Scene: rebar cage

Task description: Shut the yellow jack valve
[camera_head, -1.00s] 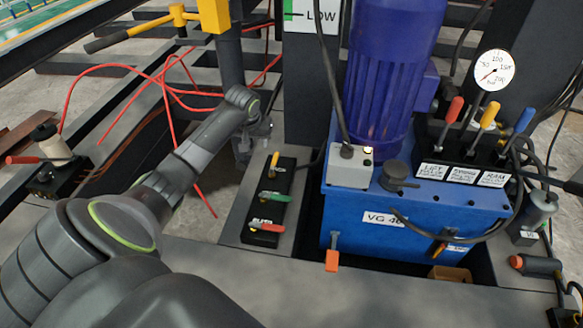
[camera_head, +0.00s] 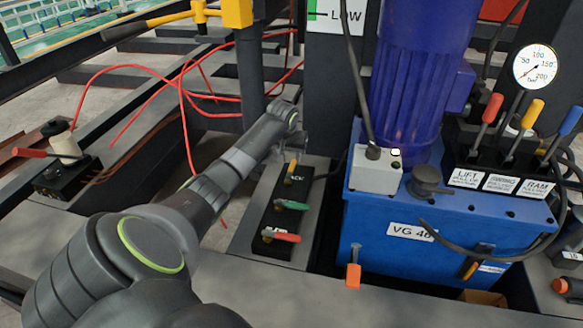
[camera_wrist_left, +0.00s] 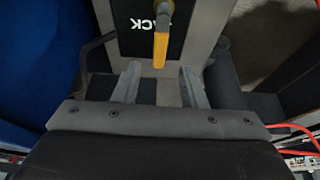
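The yellow jack valve (camera_head: 291,172) is the far one of three small levers on a black valve block (camera_head: 268,216). Its handle points roughly along the block, while the green and red handles lie across it. In the left wrist view the yellow handle (camera_wrist_left: 161,45) points down the picture towards my gripper, beside a partly hidden "JACK" label. My left gripper (camera_head: 302,141) is just beyond the far end of the block. In the wrist view its two fingers (camera_wrist_left: 159,84) are apart, with nothing between them; the handle's tip is just ahead of the gap. My right gripper is out of view.
The green lever (camera_head: 291,205) and red lever (camera_head: 281,236) stand nearer on the same block. A blue power-pack tank (camera_head: 380,250) with a motor (camera_head: 420,90) is close to the right. A dark post (camera_head: 335,95) stands behind. Red hoses (camera_head: 125,69) loop at the left.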

